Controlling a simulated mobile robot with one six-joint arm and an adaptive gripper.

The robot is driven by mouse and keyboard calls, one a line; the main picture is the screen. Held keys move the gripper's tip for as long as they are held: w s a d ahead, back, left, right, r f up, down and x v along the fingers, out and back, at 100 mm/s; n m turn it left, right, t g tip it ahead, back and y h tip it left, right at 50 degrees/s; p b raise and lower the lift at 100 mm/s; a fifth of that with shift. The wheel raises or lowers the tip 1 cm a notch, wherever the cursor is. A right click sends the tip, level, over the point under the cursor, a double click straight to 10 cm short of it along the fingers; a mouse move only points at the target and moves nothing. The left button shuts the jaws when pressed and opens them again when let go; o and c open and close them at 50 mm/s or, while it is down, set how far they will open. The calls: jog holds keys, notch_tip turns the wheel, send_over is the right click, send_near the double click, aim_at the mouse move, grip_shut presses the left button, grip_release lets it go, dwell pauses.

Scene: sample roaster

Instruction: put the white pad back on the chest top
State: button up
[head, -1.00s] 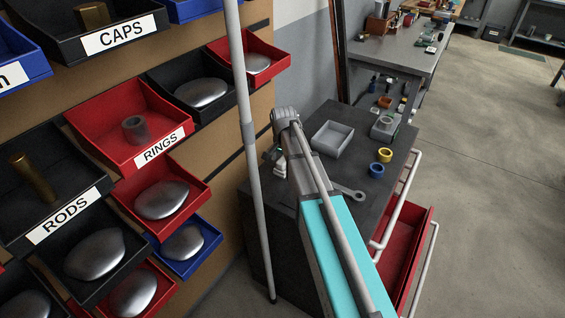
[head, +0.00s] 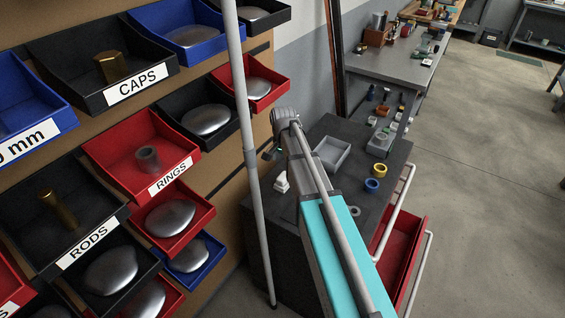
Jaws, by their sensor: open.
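A small white stepped object, which looks like the white pad (head: 281,183), rests on the dark chest top (head: 315,226) near its left side. My gripper (head: 268,154) shows as a small dark shape at the end of my arm, above and slightly left of the white object in the picture, with a gap between them. It is open and holds nothing that I can see. Its fingers are small and partly hidden by my wrist. My arm covers part of the middle of the chest top.
The chest top also bears a grey tray (head: 345,157), a yellow ring (head: 380,170), a blue ring (head: 372,185) and a partly hidden wrench (head: 355,211). A red drawer (head: 405,240) stands open at right. Labelled bins (head: 145,165) fill the left; a grey pole (head: 250,165) stands before them.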

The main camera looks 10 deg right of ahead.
jog(key=shift+r+p, duration=0.9)
jog(key=shift+r, duration=0.3)
jog(key=shift+s, duration=0.1)
jog(key=s+n, duration=0.9)
jog(key=s, duration=1.1)
jog(key=shift+a, duration=0.1)
jog(key=shift+c, duration=0.3)
